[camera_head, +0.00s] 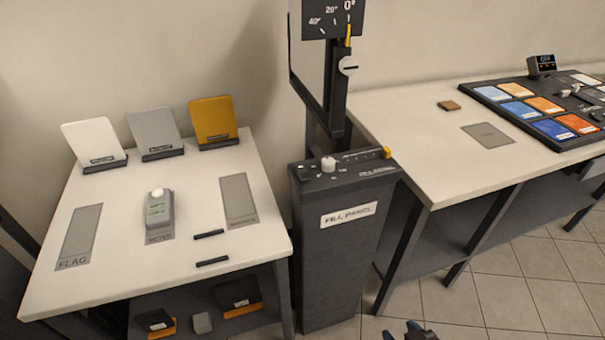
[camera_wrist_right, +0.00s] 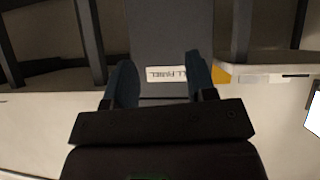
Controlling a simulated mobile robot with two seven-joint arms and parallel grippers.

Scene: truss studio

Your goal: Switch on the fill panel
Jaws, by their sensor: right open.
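The fill panel's dark pedestal (camera_head: 335,260) stands between the two tables, with a white "FILL PANEL" label (camera_head: 349,214) on its front. Its top carries a white knob (camera_head: 328,163), small dark controls and a yellow piece (camera_head: 386,152) at the right end. My right gripper (camera_head: 412,332) shows only its fingertips at the bottom edge, in front of and right of the pedestal, apart from it. In the right wrist view the open, empty gripper (camera_wrist_right: 160,76) faces the pedestal (camera_wrist_right: 170,25); the label (camera_wrist_right: 166,73) appears upside down between the fingers. My left gripper is out of view.
An upright post with an angle dial (camera_head: 333,18) and pale knob (camera_head: 348,66) rises behind the pedestal. The left table (camera_head: 110,275) holds three cards and a meter (camera_head: 159,210). The right table (camera_head: 400,120) holds colour swatches and a small display (camera_head: 541,65). Tiled floor lies in front.

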